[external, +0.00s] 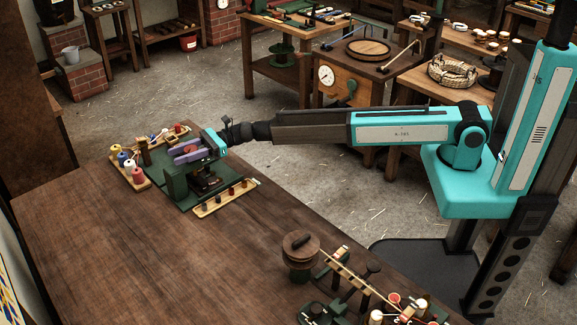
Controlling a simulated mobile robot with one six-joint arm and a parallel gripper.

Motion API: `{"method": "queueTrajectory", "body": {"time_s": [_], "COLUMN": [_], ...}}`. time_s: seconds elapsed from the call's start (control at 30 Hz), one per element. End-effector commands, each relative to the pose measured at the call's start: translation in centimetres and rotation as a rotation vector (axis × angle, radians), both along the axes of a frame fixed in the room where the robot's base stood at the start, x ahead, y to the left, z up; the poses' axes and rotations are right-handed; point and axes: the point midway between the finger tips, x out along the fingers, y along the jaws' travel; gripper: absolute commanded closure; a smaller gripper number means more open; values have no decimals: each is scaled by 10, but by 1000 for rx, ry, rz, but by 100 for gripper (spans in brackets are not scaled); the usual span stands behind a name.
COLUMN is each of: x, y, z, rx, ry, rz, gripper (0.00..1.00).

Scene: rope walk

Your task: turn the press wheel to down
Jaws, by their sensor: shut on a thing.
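The small dark green press (176,184) stands on a green mat (197,204) at the far end of the long wooden bench. My gripper (187,151) reaches in from the right, level, at the top of the press. Its purple fingers are closed around the press wheel. The wheel is mostly hidden by the fingers, so its turned position cannot be read. A dark block (206,182) sits low inside the press frame.
A wooden rack with thread spools (123,159) stands close on the left of the press. A tray of small pegs (226,200) lies close on its right. The bench (120,245) is bare in front. A round-topped winder (300,248) stands at the near right.

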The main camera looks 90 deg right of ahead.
Motion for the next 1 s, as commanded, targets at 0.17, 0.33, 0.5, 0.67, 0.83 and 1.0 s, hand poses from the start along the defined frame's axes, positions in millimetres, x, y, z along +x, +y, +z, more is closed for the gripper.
{"method": "queueTrajectory", "body": {"time_s": [0.17,0.33,0.5,0.67,0.83,1.0], "x": [0,1,1,2,1,1], "y": [-1,-1,-2,-2,-2,-2], "z": [-1,0,0,0,0,0], "rx": [0,-1,-1,-1,0,0], "ry": [-1,-1,-1,-1,0,0], "rz": [-44,-60,-62,-61,-61,-61], "gripper": [84,84,84,84,43,43]}}
